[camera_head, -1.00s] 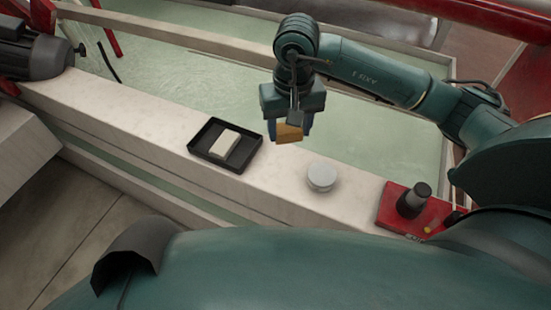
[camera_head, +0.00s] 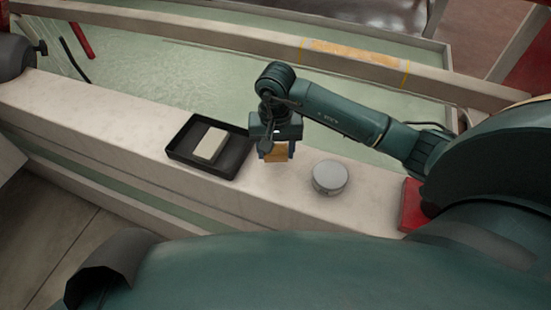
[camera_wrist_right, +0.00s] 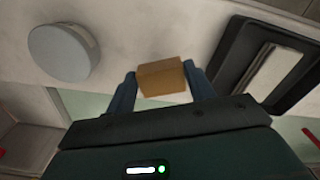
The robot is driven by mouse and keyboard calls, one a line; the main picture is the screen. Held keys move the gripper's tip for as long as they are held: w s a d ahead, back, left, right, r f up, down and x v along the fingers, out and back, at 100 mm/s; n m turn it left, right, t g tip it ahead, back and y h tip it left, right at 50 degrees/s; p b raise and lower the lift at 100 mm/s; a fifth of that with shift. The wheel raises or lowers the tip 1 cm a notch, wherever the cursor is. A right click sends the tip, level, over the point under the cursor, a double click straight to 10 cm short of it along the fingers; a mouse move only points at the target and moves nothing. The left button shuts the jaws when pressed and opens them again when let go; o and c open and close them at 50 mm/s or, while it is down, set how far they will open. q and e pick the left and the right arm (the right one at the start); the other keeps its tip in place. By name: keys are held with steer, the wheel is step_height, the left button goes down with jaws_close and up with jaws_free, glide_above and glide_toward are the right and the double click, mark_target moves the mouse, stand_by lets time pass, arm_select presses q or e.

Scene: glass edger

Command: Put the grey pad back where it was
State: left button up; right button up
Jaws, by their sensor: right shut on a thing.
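My right gripper (camera_head: 274,154) is shut on a tan-orange block (camera_head: 277,152), held between the black tray and the grey disc. The right wrist view shows the block (camera_wrist_right: 161,78) between the two blue fingers. A flat pale grey block (camera_head: 211,144), perhaps the grey pad, lies in the black tray (camera_head: 236,167). The round grey disc (camera_head: 329,177) sits on the pale ledge to the right. In the right wrist view the disc (camera_wrist_right: 59,53) is at left and the tray (camera_wrist_right: 237,47) at right. I cannot tell whether the held block touches the ledge. My left gripper is out of view.
The pale ledge (camera_head: 110,123) runs across the view, with bare room left of the tray. Behind it lies a greenish water-like basin (camera_head: 150,75) with a far rail (camera_head: 240,41). A red object (camera_head: 411,206) stands on the ledge at right, partly hidden by my arm.

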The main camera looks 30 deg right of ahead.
mark_target(276, 152)
step_height(276, 152, down, 3)
steer(key=shift+f, duration=0.4)
steer(key=shift+f+b, duration=0.2)
steer(key=shift+b, duration=0.15)
steer(key=o, duration=1)
